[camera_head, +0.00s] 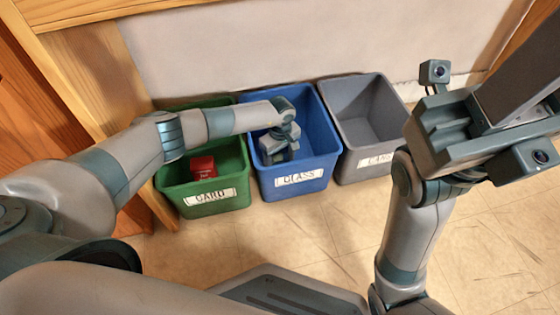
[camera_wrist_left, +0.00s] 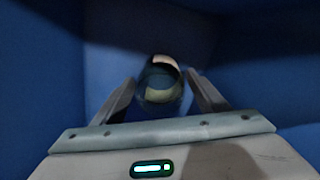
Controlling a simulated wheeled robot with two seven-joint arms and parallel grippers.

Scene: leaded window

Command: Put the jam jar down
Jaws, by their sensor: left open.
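The blue bin (camera_head: 308,180) labelled GLASS stands in the middle of the row in the head view. My left gripper (camera_head: 280,152) reaches down inside it. In the left wrist view the open fingers (camera_wrist_left: 162,100) stand on either side of the round jam jar (camera_wrist_left: 160,82), which looks like dark glass with a pale patch. Blue bin walls surround it. I cannot tell whether the jar touches the bin floor. The jar is hidden in the head view. My right gripper (camera_head: 490,120) is raised at the right, and its fingertips are not clear.
A green bin (camera_head: 207,195) labelled CARD, with a red box (camera_head: 203,168) inside, stands to the left. A grey bin (camera_head: 372,160), looking empty, stands to the right. A wall (camera_head: 290,45) is close behind. Tiled floor (camera_head: 310,235) in front is clear.

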